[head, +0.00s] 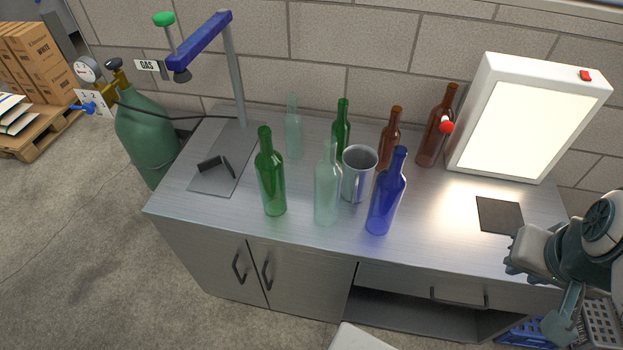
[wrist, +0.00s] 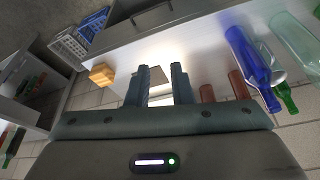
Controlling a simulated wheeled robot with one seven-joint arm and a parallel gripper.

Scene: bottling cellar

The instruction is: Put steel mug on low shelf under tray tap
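The steel mug (head: 359,176) stands upright on the steel counter (head: 320,253), among several glass bottles. A pale bottle is close at its left front and a blue bottle at its right front. In the wrist view the mug is mostly hidden behind the bottles. My gripper (wrist: 160,68) is open with nothing between its fingers; in the head view it is at the far right, apart from the mug. A low open shelf (head: 410,318) shows under the drawer at the counter's lower right. I cannot make out a tray tap.
Bottles crowd the middle: blue (head: 385,200), pale (head: 326,195), green (head: 270,180) and brown (head: 388,142). A lit panel (head: 520,115) and dark mat (head: 499,215) are at right. A blue-armed stand (head: 200,42) and green gas cylinder (head: 148,135) are at left. The counter's front strip is clear.

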